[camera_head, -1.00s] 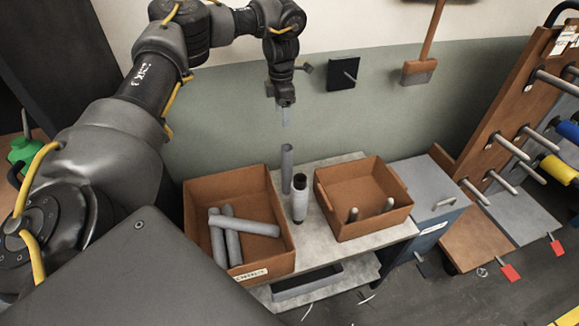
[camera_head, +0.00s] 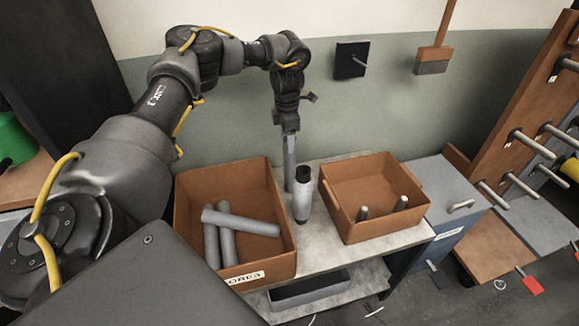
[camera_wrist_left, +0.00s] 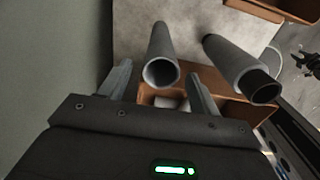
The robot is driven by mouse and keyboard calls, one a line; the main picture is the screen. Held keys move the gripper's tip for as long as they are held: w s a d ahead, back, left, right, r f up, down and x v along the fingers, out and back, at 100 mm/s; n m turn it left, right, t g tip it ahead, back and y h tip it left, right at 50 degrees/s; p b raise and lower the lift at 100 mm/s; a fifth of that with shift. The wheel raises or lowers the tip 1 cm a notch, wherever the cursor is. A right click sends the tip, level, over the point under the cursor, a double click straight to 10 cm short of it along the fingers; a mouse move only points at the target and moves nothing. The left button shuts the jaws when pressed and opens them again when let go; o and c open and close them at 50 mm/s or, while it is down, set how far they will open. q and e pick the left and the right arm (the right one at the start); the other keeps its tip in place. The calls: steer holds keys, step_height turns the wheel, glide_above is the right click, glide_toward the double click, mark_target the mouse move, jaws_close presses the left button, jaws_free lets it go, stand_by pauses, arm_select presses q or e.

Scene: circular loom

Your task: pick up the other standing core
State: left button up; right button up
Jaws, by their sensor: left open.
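A slim grey standing core (camera_head: 290,172) is upright on the grey shelf top, between the two brown boxes. In the left wrist view this hollow core (camera_wrist_left: 161,60) has its open end between the fingertips. A second, wider grey tube with a dark end (camera_head: 302,198) stands just beside it; it also shows in the left wrist view (camera_wrist_left: 236,66), right of the fingers. My left gripper (camera_head: 289,134) points down at the top of the slim core. In the left wrist view its fingers (camera_wrist_left: 161,88) are open on either side of that core. My right gripper is not seen.
The left brown box (camera_head: 184,240) holds several loose grey cores. The right brown box (camera_head: 372,234) has two upright pegs inside. A blue-grey cabinet (camera_head: 440,190) stands to the right, and a green wall (camera_head: 230,120) is close behind the gripper.

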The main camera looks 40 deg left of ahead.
mark_target(289, 159)
arm_select(q)
step_height(289, 159, down, 6)
steer(key=shift+w+p, duration=0.25)
steer(key=shift+p, duration=0.15)
steer(key=shift+d+f, duration=0.1)
steer(key=c, duration=1.4)
